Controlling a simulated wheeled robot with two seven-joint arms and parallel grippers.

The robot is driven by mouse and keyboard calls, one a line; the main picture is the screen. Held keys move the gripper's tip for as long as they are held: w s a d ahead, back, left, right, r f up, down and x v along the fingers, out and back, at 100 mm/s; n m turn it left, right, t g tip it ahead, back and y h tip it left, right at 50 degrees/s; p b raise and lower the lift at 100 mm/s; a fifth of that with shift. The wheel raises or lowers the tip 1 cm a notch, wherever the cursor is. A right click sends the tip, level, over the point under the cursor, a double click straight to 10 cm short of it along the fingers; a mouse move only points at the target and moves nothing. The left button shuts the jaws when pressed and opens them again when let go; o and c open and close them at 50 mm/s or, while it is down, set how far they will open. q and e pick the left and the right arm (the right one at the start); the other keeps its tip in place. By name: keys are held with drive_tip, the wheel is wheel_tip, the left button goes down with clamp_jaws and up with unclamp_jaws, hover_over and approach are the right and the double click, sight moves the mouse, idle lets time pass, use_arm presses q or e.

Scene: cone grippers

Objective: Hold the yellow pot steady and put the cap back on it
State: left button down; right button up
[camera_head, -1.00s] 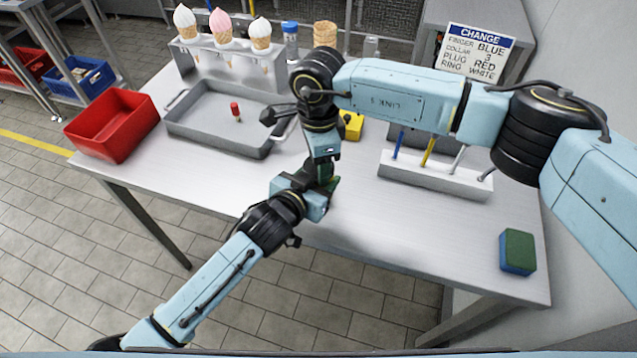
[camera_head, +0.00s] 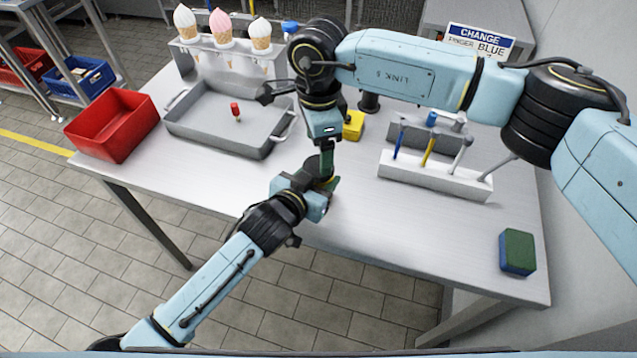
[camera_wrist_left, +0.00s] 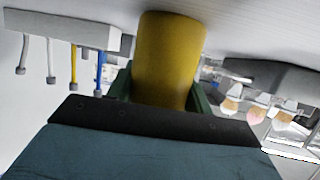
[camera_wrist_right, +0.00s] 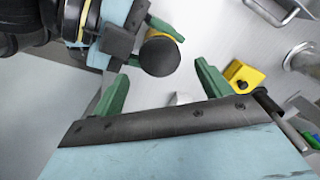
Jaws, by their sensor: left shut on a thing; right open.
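The yellow pot (camera_wrist_left: 168,60) stands between the green fingers of my left gripper (camera_head: 322,186), which is shut on it at the table's front edge. The right wrist view shows the pot's upper end as a dark round face (camera_wrist_right: 160,56), with a little yellow-brown side above it. This looks like a dark cap seated on the pot, but I cannot tell how tightly. My right gripper (camera_wrist_right: 161,71) is open just above the pot, its green fingers apart on either side and not visibly touching it. In the head view, my right gripper (camera_head: 327,152) partly hides the pot.
A yellow block (camera_head: 353,125) lies behind my right gripper. A grey tray (camera_head: 200,140) with a small red piece and a red bin (camera_head: 110,125) are at left. A white tool rack (camera_head: 435,178) stands at right, with a green-blue sponge (camera_head: 517,252) nearer.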

sight(318, 166)
drive_tip(key=shift+c, duration=0.4)
drive_tip(key=n, duration=0.1)
drive_tip(key=r+n, duration=0.1)
drive_tip(key=shift+r+n, duration=0.25)
drive_tip(key=shift+n, duration=0.15)
drive_tip(key=r+n, duration=0.1)
drive_tip(key=n, duration=0.1)
drive_tip(key=r+n, duration=0.1)
drive_tip(key=n, duration=0.1)
drive_tip(key=shift+f, duration=0.15)
drive_tip(key=shift+f, duration=3.95)
drive_tip(key=shift+c, duration=0.4)
